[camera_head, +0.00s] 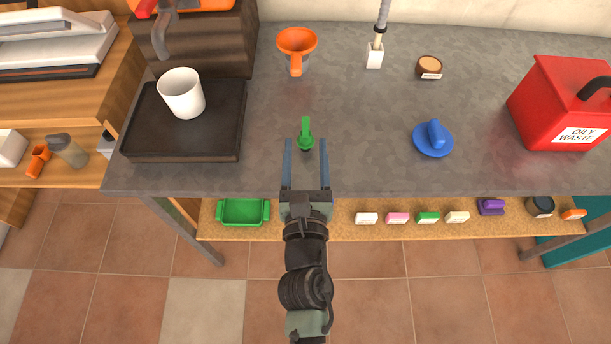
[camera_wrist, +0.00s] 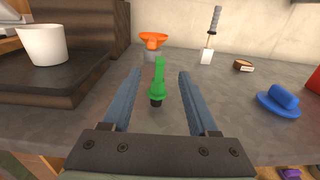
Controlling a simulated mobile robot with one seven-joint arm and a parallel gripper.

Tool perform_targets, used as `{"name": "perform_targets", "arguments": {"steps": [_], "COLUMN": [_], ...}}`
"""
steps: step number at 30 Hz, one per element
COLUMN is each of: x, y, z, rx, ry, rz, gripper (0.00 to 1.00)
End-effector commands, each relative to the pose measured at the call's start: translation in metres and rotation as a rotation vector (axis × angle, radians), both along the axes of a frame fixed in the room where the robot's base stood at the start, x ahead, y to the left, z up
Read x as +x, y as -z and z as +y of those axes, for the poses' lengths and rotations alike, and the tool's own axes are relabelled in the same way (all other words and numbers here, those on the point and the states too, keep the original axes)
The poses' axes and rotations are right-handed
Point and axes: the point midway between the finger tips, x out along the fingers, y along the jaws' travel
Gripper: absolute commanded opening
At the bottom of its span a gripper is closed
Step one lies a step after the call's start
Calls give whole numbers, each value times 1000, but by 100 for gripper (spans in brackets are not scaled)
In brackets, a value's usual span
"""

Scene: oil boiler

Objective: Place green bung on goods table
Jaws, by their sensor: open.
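The green bung (camera_head: 305,132) stands on the grey table top (camera_head: 370,110), near its front edge. It has an upright green handle and a dark lower end, clear in the wrist view (camera_wrist: 158,84). My gripper (camera_head: 306,146) is open, its two blue-grey fingers reaching over the front edge of the table. The bung is between the fingertips, with a gap on each side in the wrist view (camera_wrist: 157,78). Nothing is held. I cannot tell from the frames which surface is called the goods table.
An orange funnel (camera_head: 297,43) stands behind the bung. A black tray (camera_head: 184,150) with a white cup (camera_head: 182,93) is on the left. A blue bung (camera_head: 433,139) and a red oily waste can (camera_head: 562,105) are on the right. A lower shelf (camera_head: 330,220) holds several small items.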

Motion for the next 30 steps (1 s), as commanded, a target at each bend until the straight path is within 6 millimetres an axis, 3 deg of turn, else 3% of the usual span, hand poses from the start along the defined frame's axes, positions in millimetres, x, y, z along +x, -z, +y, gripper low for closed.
{"name": "perform_targets", "arguments": {"steps": [3,9,23,26,29,30], "x": [-22,-47,-55,-45,-25,-17], "y": [3,1,-3,-23,-67,-90], "z": [0,0,0,-2,-7,-10], "rx": [-1,0,12,111,350,480], "ry": [1,0,1,13,26,24], "rz": [2,0,-6,-42,-126,-170], "gripper": [60,60,60,60,60,60]}}
